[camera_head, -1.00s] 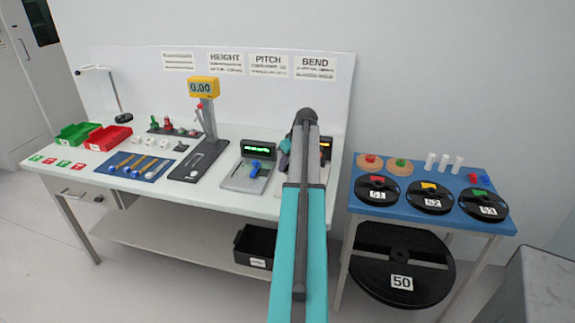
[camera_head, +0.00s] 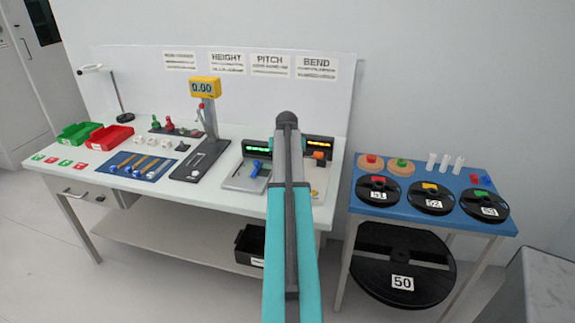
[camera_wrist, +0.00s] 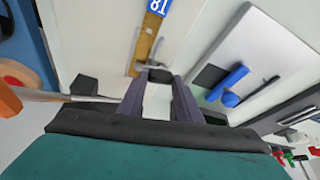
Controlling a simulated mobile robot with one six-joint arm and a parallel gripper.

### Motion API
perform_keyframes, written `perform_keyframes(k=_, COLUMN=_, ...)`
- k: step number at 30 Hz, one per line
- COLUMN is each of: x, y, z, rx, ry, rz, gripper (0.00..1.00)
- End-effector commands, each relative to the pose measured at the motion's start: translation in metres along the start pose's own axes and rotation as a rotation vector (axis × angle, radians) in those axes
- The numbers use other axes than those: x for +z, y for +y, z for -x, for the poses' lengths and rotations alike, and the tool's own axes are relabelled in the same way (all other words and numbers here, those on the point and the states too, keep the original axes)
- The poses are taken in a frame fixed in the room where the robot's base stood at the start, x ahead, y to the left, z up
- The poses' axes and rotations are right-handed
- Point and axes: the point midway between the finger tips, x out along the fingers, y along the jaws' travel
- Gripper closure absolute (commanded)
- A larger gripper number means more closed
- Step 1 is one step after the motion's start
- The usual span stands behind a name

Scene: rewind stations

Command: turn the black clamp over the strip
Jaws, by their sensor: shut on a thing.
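In the wrist view, a brown-gold strip (camera_wrist: 146,50) with a blue number label at its top lies on a pale plate. My gripper (camera_wrist: 158,78) has its two dark fingers at the lower end of the strip. It is shut on a small dark grey piece there, which looks like the black clamp (camera_wrist: 160,74); the fingers hide most of it. I cannot tell how far the clamp is turned over the strip. In the head view, my arm covers the gripper, strip and clamp.
An orange knob (camera_head: 319,155) stands right of my arm, below a lit orange display (camera_head: 318,143). A blue lever (camera_head: 256,168) sits on the station to the left. A blue side table (camera_head: 452,205) with black reels stands at right.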

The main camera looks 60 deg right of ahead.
Motion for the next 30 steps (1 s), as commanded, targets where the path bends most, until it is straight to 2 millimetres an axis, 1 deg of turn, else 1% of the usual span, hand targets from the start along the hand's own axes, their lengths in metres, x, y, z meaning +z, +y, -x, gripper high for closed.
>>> perform_keyframes(k=6, x=-0.0007, y=-0.0006, z=0.0001, rx=0.050, ry=0.001, rz=-0.116, gripper=0.91)
perform_keyframes(k=12, x=-0.0006, y=-0.0010, z=0.0000, rx=0.077, ry=0.000, rz=-0.181, gripper=0.91)
perform_keyframes(k=28, x=-0.0003, y=-0.0016, z=0.0000, rx=0.085, ry=-0.001, rz=-0.206, gripper=0.91)
perform_keyframes(k=29, x=-0.0003, y=-0.0016, z=0.0000, rx=0.085, ry=-0.001, rz=-0.206, gripper=0.65)
perform_keyframes(k=30, x=-0.0003, y=-0.0016, z=0.0000, rx=0.085, ry=-0.001, rz=-0.206, gripper=0.59)
